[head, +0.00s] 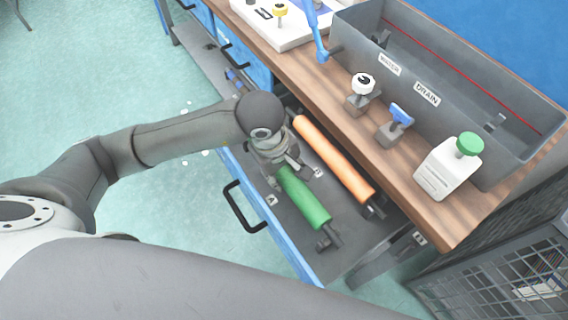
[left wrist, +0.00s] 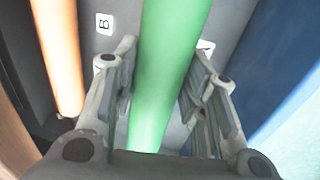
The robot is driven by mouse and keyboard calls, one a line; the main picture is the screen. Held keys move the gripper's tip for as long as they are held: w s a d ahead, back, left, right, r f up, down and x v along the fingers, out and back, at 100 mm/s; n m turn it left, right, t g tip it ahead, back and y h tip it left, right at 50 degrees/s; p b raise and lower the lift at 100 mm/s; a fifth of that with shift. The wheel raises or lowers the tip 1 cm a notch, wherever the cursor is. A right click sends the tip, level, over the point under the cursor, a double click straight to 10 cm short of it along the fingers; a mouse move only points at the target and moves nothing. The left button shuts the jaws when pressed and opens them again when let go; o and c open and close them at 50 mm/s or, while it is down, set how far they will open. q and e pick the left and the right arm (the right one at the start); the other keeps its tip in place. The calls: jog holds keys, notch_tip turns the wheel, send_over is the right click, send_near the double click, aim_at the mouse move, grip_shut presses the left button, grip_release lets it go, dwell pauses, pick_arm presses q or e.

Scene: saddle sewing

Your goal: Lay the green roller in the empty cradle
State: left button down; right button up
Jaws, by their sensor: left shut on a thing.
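The green roller (head: 303,197) lies lengthwise over the open drawer (head: 350,248), roughly parallel to the orange roller (head: 335,158). My left gripper (head: 278,165) is shut on the green roller from above and covers its far end in the head view. In the left wrist view the fingers (left wrist: 160,88) stand on either side of the green roller (left wrist: 172,45). The dark near end of its shaft shows at a bracket in the drawer. I cannot tell whether the roller rests in the cradle or is just above it. My right gripper is not in view.
A wooden worktop (head: 310,75) runs above the drawer, with a grey trough (head: 440,85), small valve fixtures and a white bottle (head: 446,168). The drawer's blue front with a black handle (head: 243,207) is at the left. A wire basket (head: 500,270) stands at the lower right.

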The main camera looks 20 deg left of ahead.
aim_at(284, 179)
pick_arm(q)
jog(key=shift+f, duration=1.6)
jog(key=shift+f, duration=0.15)
jog(key=c, duration=0.9)
grip_release()
jog(key=r, duration=0.4)
jog(key=s+a+r, duration=0.1)
jog(key=r, duration=0.3)
jog(key=s+r, duration=0.1)
jog(key=r, duration=0.3)
jog(key=shift+a+b, duration=0.25)
jog(key=shift+b, duration=0.05)
